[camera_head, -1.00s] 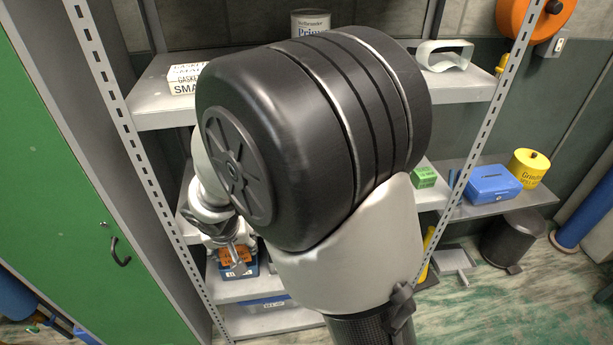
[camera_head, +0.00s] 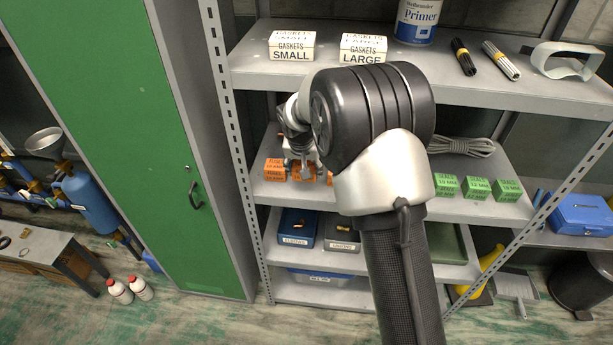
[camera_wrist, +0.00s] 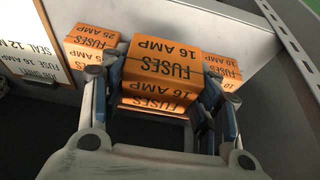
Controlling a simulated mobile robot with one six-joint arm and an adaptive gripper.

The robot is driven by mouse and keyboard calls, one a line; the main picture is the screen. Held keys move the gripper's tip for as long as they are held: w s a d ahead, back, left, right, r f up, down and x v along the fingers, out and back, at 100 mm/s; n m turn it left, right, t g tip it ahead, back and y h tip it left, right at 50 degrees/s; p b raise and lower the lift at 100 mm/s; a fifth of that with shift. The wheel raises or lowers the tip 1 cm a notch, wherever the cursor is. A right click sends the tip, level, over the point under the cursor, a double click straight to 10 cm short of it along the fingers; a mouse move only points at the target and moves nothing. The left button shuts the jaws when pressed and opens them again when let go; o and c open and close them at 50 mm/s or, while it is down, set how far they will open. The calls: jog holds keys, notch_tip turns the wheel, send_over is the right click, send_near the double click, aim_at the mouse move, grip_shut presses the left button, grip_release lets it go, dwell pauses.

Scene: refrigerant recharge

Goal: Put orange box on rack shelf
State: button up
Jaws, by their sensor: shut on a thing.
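My gripper (camera_wrist: 158,100) is shut on an orange box (camera_wrist: 163,62) labelled "FUSES 16 AMP", with one finger on each side of it. In the head view the gripper (camera_head: 303,163) is at the rack's middle shelf (camera_head: 265,195), and the orange box (camera_head: 304,173) is partly hidden by it. The held box sits between an orange 25 AMP box (camera_wrist: 92,45) and an orange 10 AMP box (camera_wrist: 222,70). I cannot tell whether its underside touches the shelf. More orange with 16 AMP lettering shows below its upper face; I cannot tell if this is a second box.
Green boxes (camera_head: 476,188) and coiled rope (camera_head: 462,146) are on the same shelf to the right. Gasket boxes (camera_head: 291,46) stand on the shelf above. Blue (camera_head: 297,228) and grey bins (camera_head: 342,232) are below. A rack post (camera_head: 236,150) and green cabinet (camera_head: 120,130) are left.

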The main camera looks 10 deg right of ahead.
aim_at(306, 185)
jog(key=shift+w+d, duration=0.2)
jog(key=shift+w, duration=0.35)
jog(key=shift+w+d, duration=0.15)
jog(key=shift+w, duration=0.35)
jog(key=shift+b+x, duration=0.4)
jog(key=shift+x, duration=0.55)
notch_tip(306, 185, down, 5)
jog(key=shift+s+b, duration=0.15)
jog(key=shift+b, duration=0.75)
jog(key=shift+w+f, duration=0.2)
jog(key=shift+r, duration=0.15)
jog(key=shift+f+b, duration=0.2)
jog(key=shift+b, duration=0.1)
jog(key=o, duration=1.1)
